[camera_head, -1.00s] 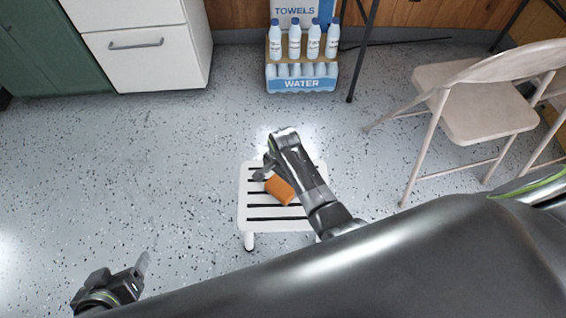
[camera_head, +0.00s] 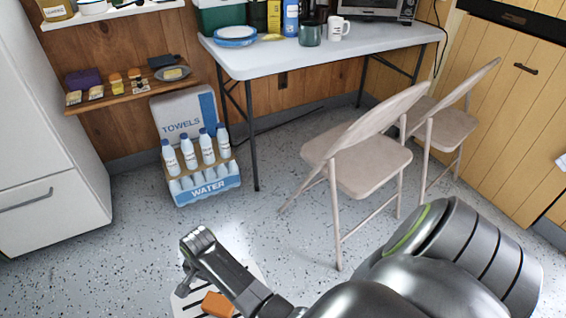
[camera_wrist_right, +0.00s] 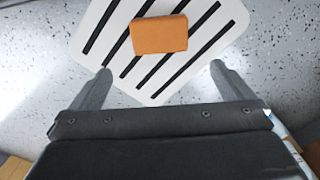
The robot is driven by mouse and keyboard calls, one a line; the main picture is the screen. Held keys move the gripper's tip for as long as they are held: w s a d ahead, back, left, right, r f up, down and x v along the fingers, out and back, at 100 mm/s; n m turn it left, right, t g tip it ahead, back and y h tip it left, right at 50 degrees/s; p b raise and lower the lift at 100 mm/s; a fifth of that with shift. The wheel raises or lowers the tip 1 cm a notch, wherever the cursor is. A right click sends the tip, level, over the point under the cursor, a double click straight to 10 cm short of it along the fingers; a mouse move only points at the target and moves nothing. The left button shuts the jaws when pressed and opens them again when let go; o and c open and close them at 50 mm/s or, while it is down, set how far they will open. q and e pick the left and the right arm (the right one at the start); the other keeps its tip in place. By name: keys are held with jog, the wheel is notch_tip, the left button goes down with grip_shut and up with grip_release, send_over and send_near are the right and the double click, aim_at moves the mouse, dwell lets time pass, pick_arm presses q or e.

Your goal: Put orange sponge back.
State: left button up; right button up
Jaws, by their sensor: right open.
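The orange sponge (camera_head: 217,304) lies on a white slatted stool (camera_head: 187,298) at the bottom of the head view. In the right wrist view the sponge (camera_wrist_right: 159,34) lies flat across the dark slots of the stool top (camera_wrist_right: 206,62). My right gripper (camera_wrist_right: 161,80) is open and empty, with its two fingers spread. The sponge lies beyond the fingertips, about midway between them and not touching them. In the head view my right gripper (camera_head: 186,258) is above the stool beside the sponge. My left gripper is out of view.
A wall shelf (camera_head: 125,97) with small items hangs at the left. Water bottles in a carton (camera_head: 208,187) stand on the floor below it. A white table (camera_head: 262,62) holds mugs and an oven. Folding chairs (camera_head: 365,163) stand at the right. Floor between is clear.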

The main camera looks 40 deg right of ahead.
jog(key=s+d+f+n+t, duration=0.15)
jog(key=s+d+n, duration=0.35)
jog(key=s, duration=0.6)
jog(key=s+d+r+n+t, duration=0.1)
jog(key=s+d+r+n, duration=0.1)
jog(key=s, duration=0.5)
jog(key=s+d+r+n+t, duration=0.1)
jog(key=s+d+r+n, duration=0.2)
jog(key=s, duration=0.4)
jog(key=shift+d+r+n+y, duration=0.2)
jog(key=shift+d+n+y, duration=0.2)
jog(key=shift+d, duration=0.05)
